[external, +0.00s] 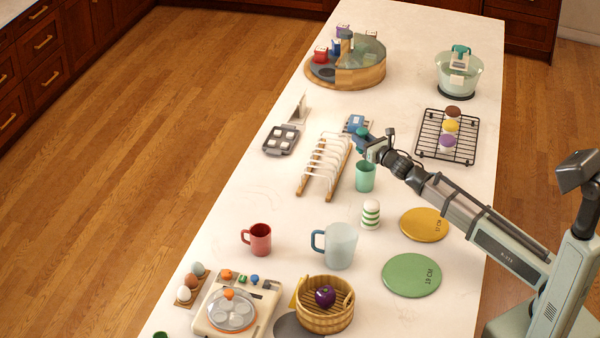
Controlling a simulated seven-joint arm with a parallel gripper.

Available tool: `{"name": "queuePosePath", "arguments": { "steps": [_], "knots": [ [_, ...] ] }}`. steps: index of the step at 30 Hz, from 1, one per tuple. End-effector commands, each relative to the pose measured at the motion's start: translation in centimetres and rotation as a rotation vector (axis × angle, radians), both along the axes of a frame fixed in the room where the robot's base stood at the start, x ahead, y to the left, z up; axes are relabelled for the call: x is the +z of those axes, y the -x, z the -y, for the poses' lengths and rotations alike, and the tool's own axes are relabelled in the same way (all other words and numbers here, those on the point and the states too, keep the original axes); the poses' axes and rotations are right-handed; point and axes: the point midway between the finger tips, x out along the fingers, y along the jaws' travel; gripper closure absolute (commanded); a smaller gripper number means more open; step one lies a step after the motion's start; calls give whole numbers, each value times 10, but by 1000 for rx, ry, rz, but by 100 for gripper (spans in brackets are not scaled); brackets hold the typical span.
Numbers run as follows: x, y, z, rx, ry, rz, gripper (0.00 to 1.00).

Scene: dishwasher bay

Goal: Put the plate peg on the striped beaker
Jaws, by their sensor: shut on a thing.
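My gripper (366,143) is in the air beyond the mint-green cup, near the right end of the wooden plate rack (322,168) with its white wire loops. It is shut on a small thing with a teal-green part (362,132). The held thing is small and partly hidden by the jaws, so I cannot tell its full shape or whether it is the plate peg. The striped beaker (370,214), white with green bands and a rounded white top, stands upright on the counter, apart from my gripper and nearer the camera.
The mint-green cup (365,177) stands between my gripper and the striped beaker. A frosted mug (340,246), yellow disc (424,225) and green disc (411,275) lie around the beaker. A wire cooling rack (432,151) is to the right. Counter is clear left of the beaker.

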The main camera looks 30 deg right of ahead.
Motion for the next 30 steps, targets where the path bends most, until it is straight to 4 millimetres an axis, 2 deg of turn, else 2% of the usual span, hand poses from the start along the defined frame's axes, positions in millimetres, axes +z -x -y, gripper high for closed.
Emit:
{"name": "queuePosePath", "arguments": {
  "steps": [1, 9, 15, 18, 24, 27, 30],
  "knots": [
    [6, 9, -21, 27, -1, 1, 100],
    [31, 59, -114, 150, 1, 1, 100],
    [52, 105, -172, 226, 1, 1, 100],
    [61, 128, -195, 244, 2, 2, 100],
    [74, 168, -221, 229, 4, 3, 100],
    [78, 184, -220, 185, 4, 2, 100],
    [81, 191, -207, 112, 5, 1, 100]
  ]
}}
